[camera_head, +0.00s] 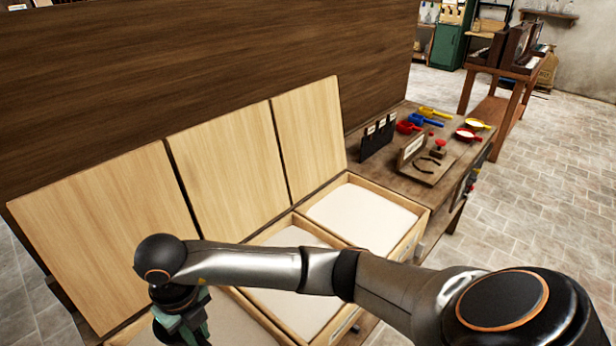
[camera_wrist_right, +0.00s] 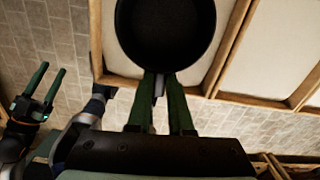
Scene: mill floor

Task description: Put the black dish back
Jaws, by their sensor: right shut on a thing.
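The black dish (camera_wrist_right: 166,32) is round and deep, with a short handle (camera_wrist_right: 159,86). In the right wrist view my right gripper (camera_wrist_right: 161,98) is shut on that handle, and the dish hangs over a wooden bin's edge. In the head view my right arm reaches across to the left, and its gripper (camera_head: 186,322) is low at the bottom edge over the left bin. The dish does not show in the head view. My left gripper (camera_wrist_right: 43,88) shows only at the left of the right wrist view, with its green fingers apart and empty.
Wooden bins (camera_head: 412,240) with pale fill stand in a row, their lids (camera_head: 235,165) raised behind. Beyond them, a bench (camera_head: 455,160) holds red scoops (camera_head: 408,127), a blue scoop (camera_head: 428,121), a yellow scoop (camera_head: 433,112) and a black rack (camera_head: 378,138). Open tiled floor lies right.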

